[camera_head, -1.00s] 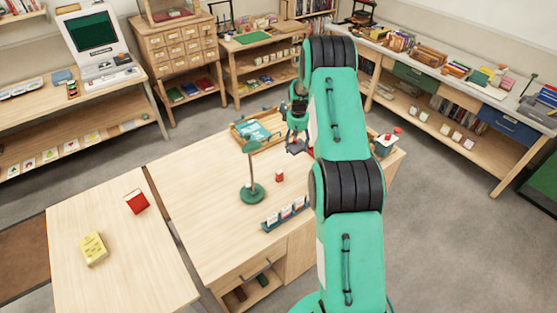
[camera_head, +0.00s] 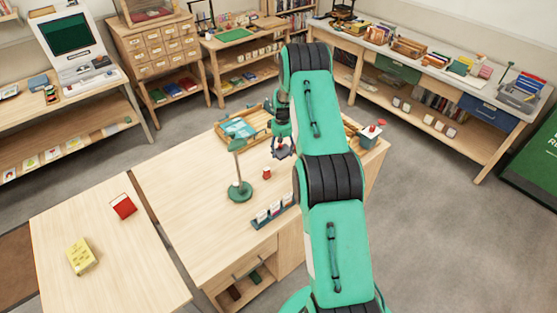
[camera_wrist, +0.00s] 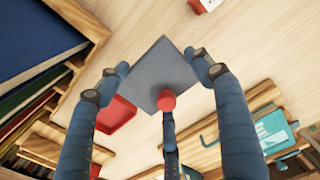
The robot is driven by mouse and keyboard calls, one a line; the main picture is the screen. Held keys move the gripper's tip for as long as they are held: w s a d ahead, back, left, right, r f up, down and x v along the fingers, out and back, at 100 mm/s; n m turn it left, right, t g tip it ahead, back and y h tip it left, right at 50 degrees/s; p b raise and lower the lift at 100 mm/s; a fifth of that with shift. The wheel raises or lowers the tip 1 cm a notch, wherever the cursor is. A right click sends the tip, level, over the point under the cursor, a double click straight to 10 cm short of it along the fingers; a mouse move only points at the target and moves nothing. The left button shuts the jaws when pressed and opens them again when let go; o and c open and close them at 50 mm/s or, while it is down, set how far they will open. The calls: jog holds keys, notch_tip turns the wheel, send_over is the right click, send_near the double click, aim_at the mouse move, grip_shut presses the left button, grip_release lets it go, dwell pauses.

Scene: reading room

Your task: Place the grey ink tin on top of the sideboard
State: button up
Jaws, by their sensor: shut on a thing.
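The grey ink tin (camera_wrist: 160,72) shows in the wrist view as a flat grey square face with a round red knob or cap (camera_wrist: 167,100) at its lower edge. My gripper (camera_wrist: 172,82) has its dark blue fingers around the tin and is shut on it. In the head view my gripper (camera_head: 283,149) is over the desk (camera_head: 190,190), beside the wooden tray; the tin is small and hard to make out there. A long sideboard-like unit (camera_head: 466,80) with a pale top and green and blue drawers stands along the right wall.
The desk bears a green lamp (camera_head: 239,190), a small red object (camera_head: 266,173), a wooden tray (camera_head: 262,117) and a blue card holder (camera_head: 273,213). Books, trays and a grey bin (camera_head: 522,92) crowd much of the right unit's top. Open floor (camera_head: 425,190) lies between desk and unit.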

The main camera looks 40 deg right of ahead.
aim_at(282, 151)
jog(key=shift+f, duration=1.5)
jog(key=shift+f, duration=2.05)
jog(key=shift+f, duration=0.15)
jog(key=o, duration=1.6)
notch_tip(282, 151, up, 12)
jog(key=shift+r, duration=0.1)
